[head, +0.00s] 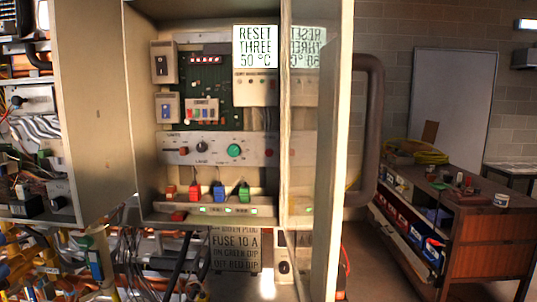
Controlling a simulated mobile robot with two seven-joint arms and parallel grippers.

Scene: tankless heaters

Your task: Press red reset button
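An open cabinet (140,120) stands in the middle of the head view. Its grey control strip (215,162) carries a black knob (202,147), a round green button (234,151) and a small red spot (269,152) near the right end. I cannot tell whether that spot is the reset button. A red piece (182,150) also sits at the strip's left. A sign (255,46) inside reads "RESET THREE 50 °C". Neither gripper shows.
The cabinet's door (331,150) stands open on the right. Red, blue and green plugs (219,190) line the lower ledge. A hanging sign (235,250) mentions a 10 A fuse. Tangled cables fill the lower left. A wooden workbench (470,210) stands at the right.

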